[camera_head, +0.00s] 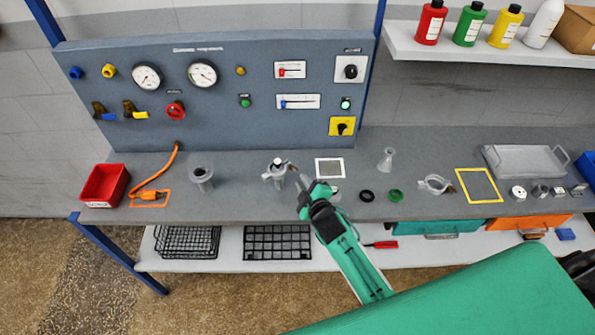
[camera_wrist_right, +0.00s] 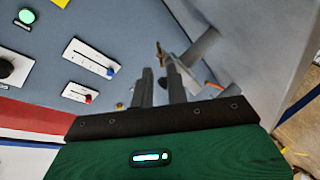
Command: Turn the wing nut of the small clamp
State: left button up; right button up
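The small clamp (camera_head: 276,172) sits on a grey fitting on the bench, left of centre in the head view. In the right wrist view a small brass-coloured piece, probably its wing nut (camera_wrist_right: 159,50), shows just beyond my fingertips, beside a grey cylindrical part (camera_wrist_right: 200,48). My right gripper (camera_head: 303,182) is just right of the clamp in the head view. In the wrist view its two fingers (camera_wrist_right: 160,75) stand apart with a narrow empty gap. I cannot tell whether they touch the clamp. My left gripper is not in view.
A flanged grey port (camera_head: 201,178) and an orange hose (camera_head: 160,178) are to the left. A white-framed mesh (camera_head: 329,168), black ring (camera_head: 367,196), green ring (camera_head: 396,196) and larger open clamp (camera_head: 435,184) are to the right. The gauge panel (camera_head: 220,115) rises behind.

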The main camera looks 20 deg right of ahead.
aim_at(295, 170)
jog(key=shift+p+x, duration=0.5)
jog(key=shift+x, duration=2.1)
grip_shut()
